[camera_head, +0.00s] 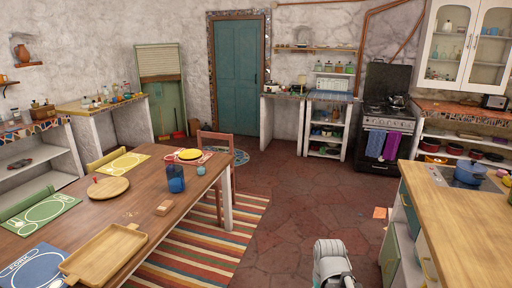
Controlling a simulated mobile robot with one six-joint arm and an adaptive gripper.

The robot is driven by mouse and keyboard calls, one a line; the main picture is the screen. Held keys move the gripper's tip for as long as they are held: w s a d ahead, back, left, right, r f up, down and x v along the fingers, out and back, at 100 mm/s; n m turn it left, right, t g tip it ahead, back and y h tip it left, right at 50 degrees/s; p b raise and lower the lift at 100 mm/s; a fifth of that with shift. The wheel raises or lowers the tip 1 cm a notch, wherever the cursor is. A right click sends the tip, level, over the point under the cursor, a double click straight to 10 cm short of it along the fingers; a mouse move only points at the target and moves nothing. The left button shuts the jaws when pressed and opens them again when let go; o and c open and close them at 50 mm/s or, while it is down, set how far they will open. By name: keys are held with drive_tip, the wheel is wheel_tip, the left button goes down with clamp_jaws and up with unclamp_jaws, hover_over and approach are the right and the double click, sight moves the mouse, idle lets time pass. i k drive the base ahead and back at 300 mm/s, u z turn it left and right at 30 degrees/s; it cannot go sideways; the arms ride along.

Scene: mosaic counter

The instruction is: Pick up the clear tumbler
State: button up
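I cannot make out a clear tumbler for certain. A see-through blue glass vessel (176,179) stands upright near the far right edge of the wooden dining table (140,207). Small glass-like items stand in the white wall cabinet (443,45) at the upper right and on the left counter (72,107), too small to tell apart. A grey-white part of my arm shows at the bottom centre. My gripper's fingers cannot be seen, and nothing is seen held.
The table also bears a wooden tray (75,268), a round board (108,188), a wooden block (164,208) and a yellow plate (189,154). A chair (217,145) stands behind it. A wood-topped counter (462,218) with a blue pot (470,172) is right. The red tiled floor (300,205) between is mostly clear.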

sight(201, 167)
drive_tip(key=z, duration=0.35)
drive_tip(key=i, duration=2.3)
drive_tip(key=u, duration=0.25)
drive_tip(key=i, duration=0.8)
drive_tip(key=u, duration=0.6)
drive_tip(key=i, duration=0.65)
drive_tip(key=u, duration=0.35)
